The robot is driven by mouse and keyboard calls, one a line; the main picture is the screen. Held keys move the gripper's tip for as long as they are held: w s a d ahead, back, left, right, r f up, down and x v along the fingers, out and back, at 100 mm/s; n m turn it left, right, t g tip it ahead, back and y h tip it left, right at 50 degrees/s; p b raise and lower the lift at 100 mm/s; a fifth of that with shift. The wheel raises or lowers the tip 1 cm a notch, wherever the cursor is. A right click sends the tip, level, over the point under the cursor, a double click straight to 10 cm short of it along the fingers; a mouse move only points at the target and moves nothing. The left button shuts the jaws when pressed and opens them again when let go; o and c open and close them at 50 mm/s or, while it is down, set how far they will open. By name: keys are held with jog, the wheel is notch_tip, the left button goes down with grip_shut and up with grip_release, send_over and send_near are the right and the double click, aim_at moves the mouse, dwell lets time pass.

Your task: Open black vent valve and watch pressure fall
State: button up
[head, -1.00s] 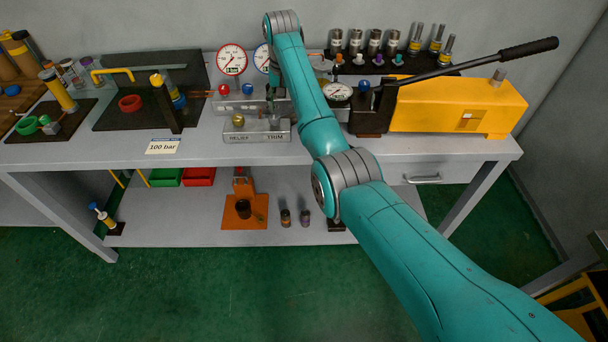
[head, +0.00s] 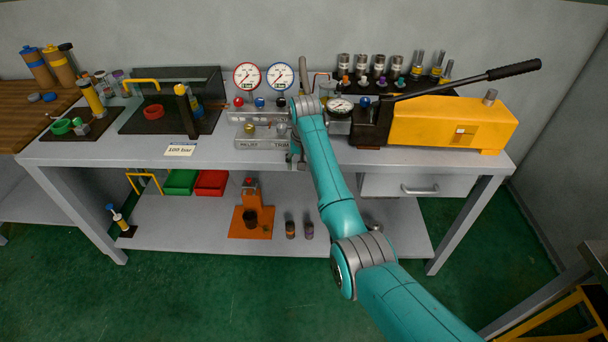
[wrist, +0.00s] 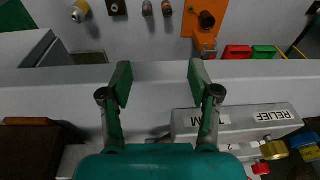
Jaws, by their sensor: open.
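A small black knob (head: 281,102), perhaps the vent valve, shows on the manifold (head: 240,117) beside a red knob (head: 238,102) and a blue knob (head: 259,102). Above stand a red-rimmed gauge (head: 247,76) and a blue-rimmed gauge (head: 280,76); their needles are too small to read surely. My gripper (head: 297,162) hangs at the bench's front edge, mostly hidden by my wrist. In the wrist view my gripper (wrist: 160,85) is open and empty over the edge, apart from the RELIEF block (wrist: 270,117). No black knob is clear there.
A yellow pump (head: 450,120) with a long black-gripped lever (head: 450,80) stands to the right. A 100 bar card (head: 180,150) lies left of the manifold. The lower shelf holds green (head: 181,182) and red (head: 211,182) bins and an orange stand (head: 251,218).

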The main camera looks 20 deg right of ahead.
jog(key=shift+s+f, duration=0.2)
jog(key=shift+f, duration=0.35)
jog(key=shift+s+f, duration=0.2)
jog(key=shift+f, duration=0.3)
